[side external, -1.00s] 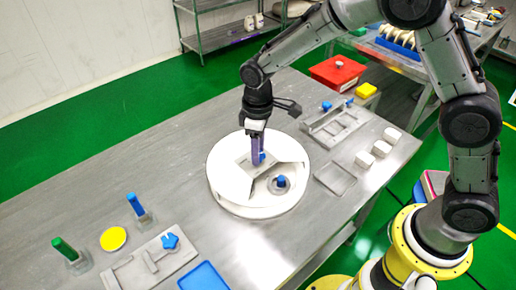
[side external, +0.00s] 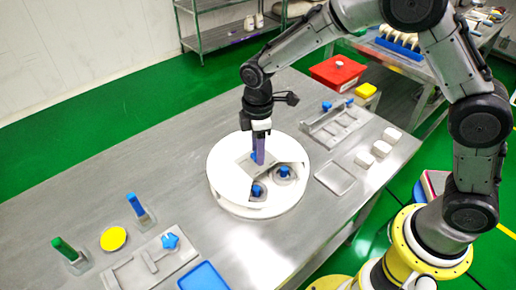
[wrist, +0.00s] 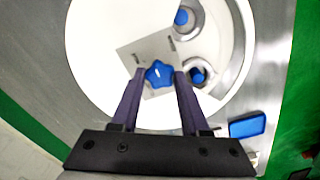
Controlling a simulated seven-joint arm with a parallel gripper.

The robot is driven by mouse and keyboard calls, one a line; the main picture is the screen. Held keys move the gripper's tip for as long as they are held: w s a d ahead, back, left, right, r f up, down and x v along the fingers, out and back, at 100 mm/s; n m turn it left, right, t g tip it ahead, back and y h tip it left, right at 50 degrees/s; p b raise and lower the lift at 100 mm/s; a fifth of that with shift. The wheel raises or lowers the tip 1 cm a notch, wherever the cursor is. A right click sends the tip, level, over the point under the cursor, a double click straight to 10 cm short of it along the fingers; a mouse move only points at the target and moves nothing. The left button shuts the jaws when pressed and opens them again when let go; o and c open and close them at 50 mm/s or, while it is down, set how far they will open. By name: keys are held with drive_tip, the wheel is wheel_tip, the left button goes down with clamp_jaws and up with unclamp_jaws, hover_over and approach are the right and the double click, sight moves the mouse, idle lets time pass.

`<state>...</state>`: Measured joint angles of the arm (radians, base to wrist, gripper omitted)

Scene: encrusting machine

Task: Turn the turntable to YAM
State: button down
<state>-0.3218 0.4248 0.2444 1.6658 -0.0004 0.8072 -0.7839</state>
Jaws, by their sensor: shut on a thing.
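The turntable (side external: 225,183) is a round white disc on the steel table, and it fills much of the wrist view (wrist: 95,60). A grey square plate (wrist: 133,50) lies at its middle with a blue star-shaped knob (wrist: 158,74). My gripper (side external: 257,160) points down over the middle, its two purple fingers on either side of the knob, shut on it; it also shows in the wrist view (wrist: 159,73). Two round wells with blue knobs show in the disc's open sector, one at right (side external: 285,171) and one at front (side external: 257,190). I cannot read any YAM label.
Grey fixtures (side external: 335,122), an empty shallow tray (side external: 335,178) and white blocks (side external: 380,149) stand to the right. The table left of the turntable is clear.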

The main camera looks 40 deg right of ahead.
drive_tip(key=shift+r+n, duration=0.15)
drive_tip(key=shift+n, duration=12.05)
drive_tip(key=shift+c, duration=2)
unclamp_jaws()
wheel_tip(320, 180, up, 14)
